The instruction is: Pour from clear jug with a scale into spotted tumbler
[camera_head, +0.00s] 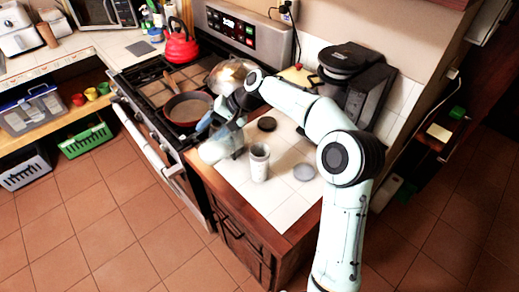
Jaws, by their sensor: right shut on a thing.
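The spotted tumbler (259,165), pale and speckled, stands upright on the white tiled counter (281,190). The clear jug (215,149) is just left of the tumbler, pale and see-through; it looks tilted, and its scale cannot be made out. My right gripper (212,126) is shut on the jug near its upper part, and my arm reaches over the counter from the lower right. Whether the jug touches the counter, and what is inside the jug or the tumbler, I cannot tell. My left gripper is not in view.
A dark round lid (267,124) and a grey disc (304,172) lie flat near the tumbler. A black appliance (366,88) stands at the back right. The stove, left of the counter, holds a pan (188,108) and a red kettle (180,47). The counter's front corner is clear.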

